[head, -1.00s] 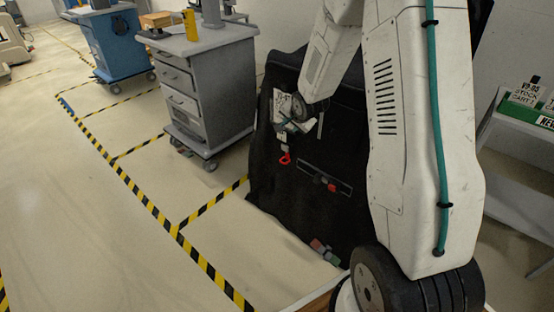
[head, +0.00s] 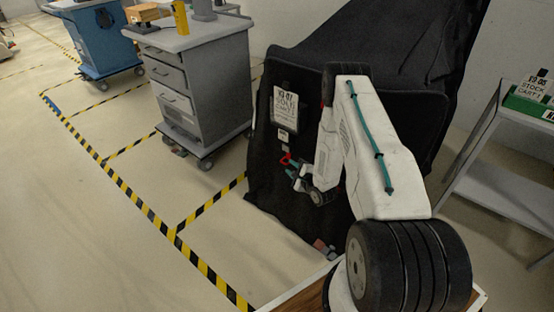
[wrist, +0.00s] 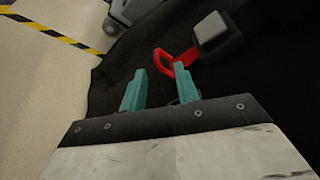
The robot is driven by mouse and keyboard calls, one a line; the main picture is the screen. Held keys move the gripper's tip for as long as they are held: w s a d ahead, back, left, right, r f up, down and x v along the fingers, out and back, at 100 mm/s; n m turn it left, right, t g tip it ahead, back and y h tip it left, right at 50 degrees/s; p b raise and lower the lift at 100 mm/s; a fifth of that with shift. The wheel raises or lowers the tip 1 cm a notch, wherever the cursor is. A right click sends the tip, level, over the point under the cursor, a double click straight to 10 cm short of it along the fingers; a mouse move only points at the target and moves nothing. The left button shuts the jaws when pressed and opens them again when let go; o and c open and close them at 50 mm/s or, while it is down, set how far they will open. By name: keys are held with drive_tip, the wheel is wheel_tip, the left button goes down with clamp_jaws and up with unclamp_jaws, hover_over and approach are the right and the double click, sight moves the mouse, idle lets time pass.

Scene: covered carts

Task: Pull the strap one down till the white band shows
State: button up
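A red loop (wrist: 176,62) hangs from a dark grey buckle (wrist: 215,35) on the black cover in the wrist view. In the head view the red loop (head: 286,158) sits below a small pale tag (head: 284,134), whose marking I cannot read. My gripper (wrist: 160,86) has two teal fingers spread apart with nothing between them. The loop is just beyond the fingertips, mostly by the right one; I cannot tell whether they touch. In the head view my gripper (head: 295,172) is just below the loop. I cannot make out a white band on the strap.
The black cover (head: 340,50) drapes a cart with a label card (head: 285,106) on its front. A grey drawer cart (head: 197,90) stands left, a grey shelf (head: 500,165) right. A small red-and-grey piece (head: 322,247) is low on the cover.

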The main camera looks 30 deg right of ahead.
drive_tip(key=x, duration=0.8)
drive_tip(key=shift+a, duration=0.45)
drive_tip(key=shift+c, duration=0.3)
clamp_jaws()
